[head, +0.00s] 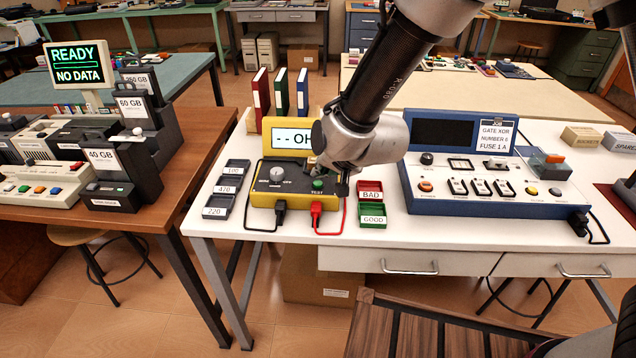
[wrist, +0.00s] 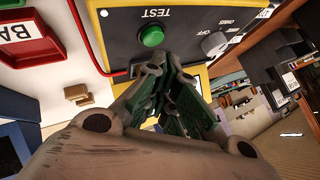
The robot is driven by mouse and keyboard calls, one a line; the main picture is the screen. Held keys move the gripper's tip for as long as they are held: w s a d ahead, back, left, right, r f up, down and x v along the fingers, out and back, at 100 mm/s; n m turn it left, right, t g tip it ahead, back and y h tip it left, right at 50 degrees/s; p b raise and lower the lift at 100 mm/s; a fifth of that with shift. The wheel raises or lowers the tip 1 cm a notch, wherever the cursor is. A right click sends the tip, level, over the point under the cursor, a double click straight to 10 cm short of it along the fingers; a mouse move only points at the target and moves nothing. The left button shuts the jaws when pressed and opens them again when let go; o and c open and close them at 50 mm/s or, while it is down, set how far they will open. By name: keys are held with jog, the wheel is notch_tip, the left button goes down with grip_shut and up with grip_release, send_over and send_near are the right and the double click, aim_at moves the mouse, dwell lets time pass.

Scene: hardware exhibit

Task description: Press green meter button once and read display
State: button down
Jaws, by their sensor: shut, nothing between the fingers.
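The yellow meter (head: 262,197) stands on the white table. Its display (head: 292,137) shows "-- OH", with the right part hidden behind my arm. The green button (head: 318,184), under the label TEST, is on the meter's dark front panel. In the wrist view the green button (wrist: 151,37) is round and stands out from the panel.
A grey knob (head: 276,174) is left of the button. Black and red leads (head: 316,208) plug into the meter's front. Labelled trays (head: 229,190) lie left; a red BAD tray (head: 370,190) and green GOOD tray (head: 373,217) lie right. A blue tester (head: 480,190) stands further right.

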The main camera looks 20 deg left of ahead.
aim_at(321, 181)
jog(key=shift+f, duration=0.1)
dwell(0.7)
jog(key=shift+f, duration=0.35)
jog(key=shift+f, duration=0.45)
dwell(0.7)
jog(key=shift+r, duration=0.9)
jog(key=shift+r, duration=2.5)
